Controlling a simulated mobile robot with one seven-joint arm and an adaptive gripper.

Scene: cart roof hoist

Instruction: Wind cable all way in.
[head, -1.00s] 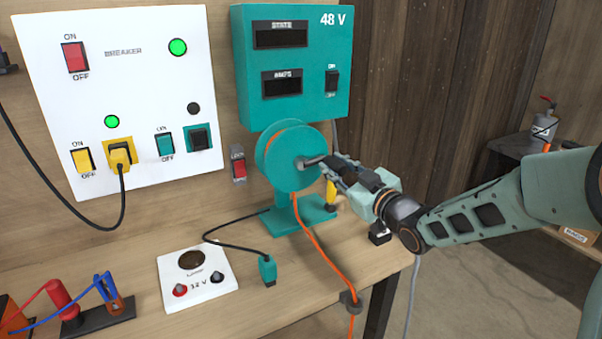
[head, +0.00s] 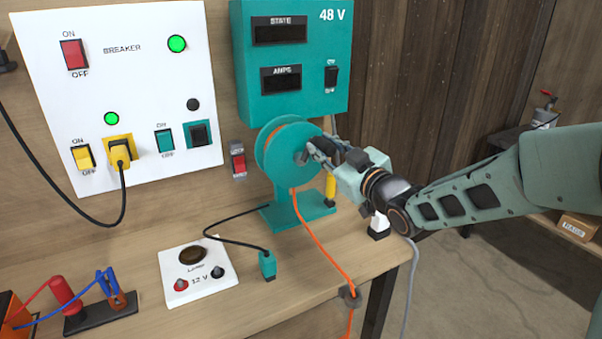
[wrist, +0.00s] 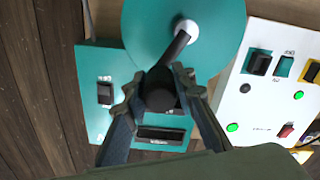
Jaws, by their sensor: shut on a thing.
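The teal cable reel (head: 276,161) stands upright on its teal stand at the back of the bench. The orange cable (head: 318,237) runs from the reel down across the bench and through a dark guide (head: 350,296) at the front edge. My gripper (head: 318,150) is at the right of the reel's face, shut on the crank handle. In the wrist view the black handle knob (wrist: 160,90) sits between my fingers, and the dark crank arm (wrist: 176,49) leads to the pale hub (wrist: 187,28). The cable's far end is hidden below the bench edge.
A teal 48 V box (head: 292,95) hangs behind the reel. A white breaker panel (head: 140,75) is at the left. A yellow-handled tool (head: 330,187) stands beside the reel.

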